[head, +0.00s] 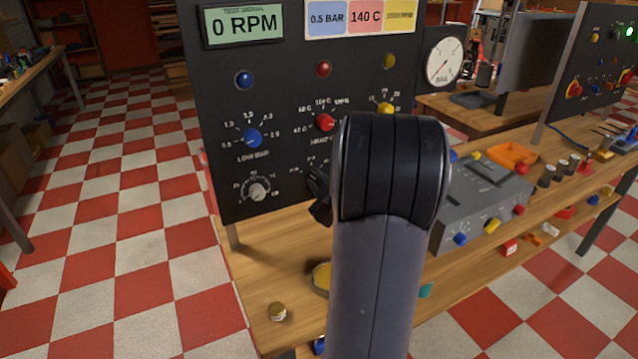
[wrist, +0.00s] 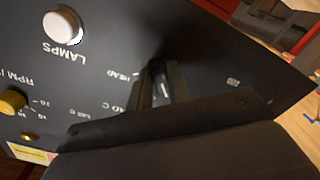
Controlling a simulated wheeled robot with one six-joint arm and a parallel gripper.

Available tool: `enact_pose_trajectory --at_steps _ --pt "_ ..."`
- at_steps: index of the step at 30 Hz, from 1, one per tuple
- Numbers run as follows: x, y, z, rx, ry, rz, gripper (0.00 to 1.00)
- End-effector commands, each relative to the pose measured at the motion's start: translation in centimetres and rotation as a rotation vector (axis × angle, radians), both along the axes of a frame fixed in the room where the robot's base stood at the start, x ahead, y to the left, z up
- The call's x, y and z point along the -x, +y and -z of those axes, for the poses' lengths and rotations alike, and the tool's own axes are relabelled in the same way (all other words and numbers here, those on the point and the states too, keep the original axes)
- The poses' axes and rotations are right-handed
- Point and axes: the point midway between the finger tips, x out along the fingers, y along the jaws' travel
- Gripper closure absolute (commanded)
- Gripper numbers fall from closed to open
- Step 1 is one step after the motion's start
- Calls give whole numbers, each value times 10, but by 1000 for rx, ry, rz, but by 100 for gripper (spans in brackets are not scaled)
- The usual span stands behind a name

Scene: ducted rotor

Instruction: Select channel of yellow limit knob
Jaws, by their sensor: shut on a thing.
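The yellow limit knob (head: 385,109) is on the right of the black panel, partly behind my arm. In the wrist view, tilted nearly upside down, the yellow knob (wrist: 12,102) is at the left edge beside the RPM lettering. My gripper (head: 320,195) is at the panel's lower middle, below the red knob (head: 325,122). In the wrist view my gripper (wrist: 160,85) is shut on a small dark knob among printed labels, one reading HEAD. The fingers hide most of that knob, and its pointer setting cannot be read clearly.
A blue knob (head: 252,138) and a grey knob (head: 258,191) are on the panel's left. A white LAMPS button (wrist: 62,26) is near my gripper. The test signal display (head: 244,24) reads 0 RPM. A grey control box (head: 485,205) stands on the bench to the right.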

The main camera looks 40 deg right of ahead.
Motion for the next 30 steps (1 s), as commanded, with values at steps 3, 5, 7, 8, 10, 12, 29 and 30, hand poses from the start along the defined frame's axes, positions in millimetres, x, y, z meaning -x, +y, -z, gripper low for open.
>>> enact_pose_trajectory --at_steps 3,5,7,8,10,12,29,30 --pt "0 0 4 49 8 0 100" --pt "0 0 5 89 16 0 100" --pt "0 -1 5 135 27 0 100" --pt "0 -1 5 157 32 -1 100" --pt "0 -1 5 205 45 -1 100" --pt "0 -1 4 249 55 -1 100" --pt "0 -1 -1 341 83 -1 100" --pt "0 -1 -1 341 83 -1 78"
